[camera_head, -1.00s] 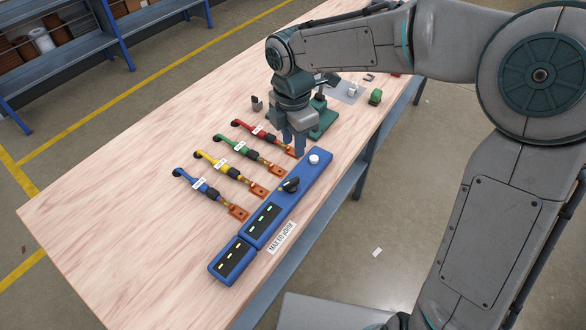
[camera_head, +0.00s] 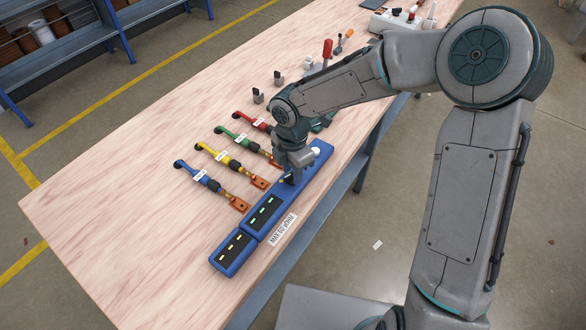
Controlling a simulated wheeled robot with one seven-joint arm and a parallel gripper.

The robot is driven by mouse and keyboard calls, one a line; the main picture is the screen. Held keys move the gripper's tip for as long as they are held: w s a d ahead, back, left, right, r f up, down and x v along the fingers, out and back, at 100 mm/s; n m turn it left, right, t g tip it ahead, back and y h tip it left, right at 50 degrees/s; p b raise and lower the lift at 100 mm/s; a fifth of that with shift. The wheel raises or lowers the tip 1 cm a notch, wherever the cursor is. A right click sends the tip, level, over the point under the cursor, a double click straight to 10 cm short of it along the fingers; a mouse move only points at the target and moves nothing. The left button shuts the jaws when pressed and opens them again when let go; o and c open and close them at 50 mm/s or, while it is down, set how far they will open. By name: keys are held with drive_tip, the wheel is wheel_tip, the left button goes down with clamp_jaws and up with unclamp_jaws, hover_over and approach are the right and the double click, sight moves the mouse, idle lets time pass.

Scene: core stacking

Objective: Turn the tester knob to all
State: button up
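The blue tester (camera_head: 312,168) lies along the table's front edge, with lit green and yellow marks on its dark panels. My gripper (camera_head: 290,180) points down over the tester where the black knob sits. The gripper mostly hides the knob, so its pointing direction does not show. I cannot tell whether the fingers touch the knob or are closed on it. A white round button (camera_head: 316,150) shows on the tester just beyond the gripper.
Blue (camera_head: 199,178), yellow (camera_head: 220,160), green (camera_head: 238,139) and red (camera_head: 258,121) cables with copper lugs lie beside the tester. A white label (camera_head: 283,229) is on the table's front edge. A red-handled tool (camera_head: 327,49) stands farther back. The table's left side is clear.

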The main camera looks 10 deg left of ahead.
drive_tip(key=shift+f, duration=0.1)
clamp_jaws()
drive_tip(key=shift+m, duration=0.3)
drive_tip(key=m+b, duration=0.2)
drive_tip(key=m, duration=0.4)
drive_tip(key=shift+b, duration=0.4)
drive_tip(key=m+b, duration=0.2)
drive_tip(key=m, duration=0.2)
drive_tip(key=shift+m, duration=0.3)
drive_tip(key=shift+m+b, duration=0.6)
drive_tip(key=shift+m, duration=0.7)
unclamp_jaws()
